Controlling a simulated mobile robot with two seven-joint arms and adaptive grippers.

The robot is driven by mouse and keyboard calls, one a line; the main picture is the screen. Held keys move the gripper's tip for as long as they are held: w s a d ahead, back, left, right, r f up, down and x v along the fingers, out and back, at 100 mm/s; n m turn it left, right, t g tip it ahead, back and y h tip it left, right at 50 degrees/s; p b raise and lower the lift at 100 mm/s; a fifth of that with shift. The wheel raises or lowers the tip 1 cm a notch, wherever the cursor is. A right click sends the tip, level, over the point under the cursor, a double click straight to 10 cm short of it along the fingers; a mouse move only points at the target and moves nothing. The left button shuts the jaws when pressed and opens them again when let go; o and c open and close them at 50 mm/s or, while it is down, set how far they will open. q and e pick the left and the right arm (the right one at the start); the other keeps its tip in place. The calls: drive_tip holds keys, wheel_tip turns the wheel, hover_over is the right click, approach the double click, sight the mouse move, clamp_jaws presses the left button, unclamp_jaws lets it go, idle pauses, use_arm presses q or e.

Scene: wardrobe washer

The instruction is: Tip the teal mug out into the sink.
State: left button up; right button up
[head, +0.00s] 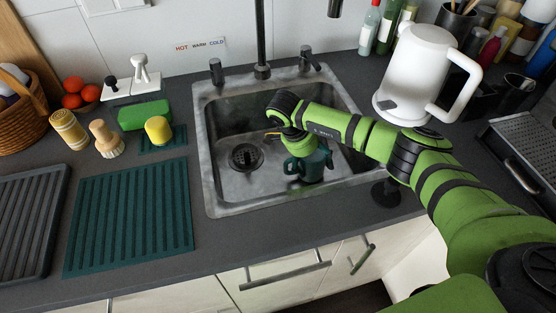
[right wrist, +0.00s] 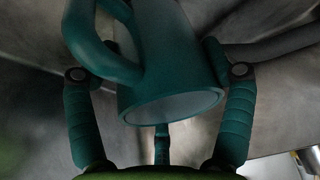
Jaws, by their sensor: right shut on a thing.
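The steel sink (head: 225,188) is set into the dark counter in the head view. My right arm reaches in from the right, and my right gripper (head: 309,172) points down inside the right part of the basin. In the right wrist view its ridged teal fingers (right wrist: 158,74) are on both sides of the teal mug (right wrist: 178,52), shut on it. The mug's handle is at upper left, and a round end with a pale grey face is toward the camera. Mug and fingers are hard to separate in the head view. No liquid can be made out. My left gripper is out of view.
The drain (head: 246,157) is left of the gripper. A black faucet (head: 262,45) stands behind the sink. A white kettle (head: 412,75) is at right, near my arm. A teal mat (head: 130,218), a green sponge (head: 145,114) and a brush (head: 106,140) lie left of the sink.

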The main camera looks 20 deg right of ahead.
drive_tip(key=shift+r, duration=0.35)
drive_tip(key=shift+r+p, duration=0.3)
drive_tip(key=shift+p, duration=0.15)
drive_tip(key=c, duration=0.3)
drive_tip(key=shift+r+p, duration=1.2)
drive_tip(key=shift+r, duration=0.6)
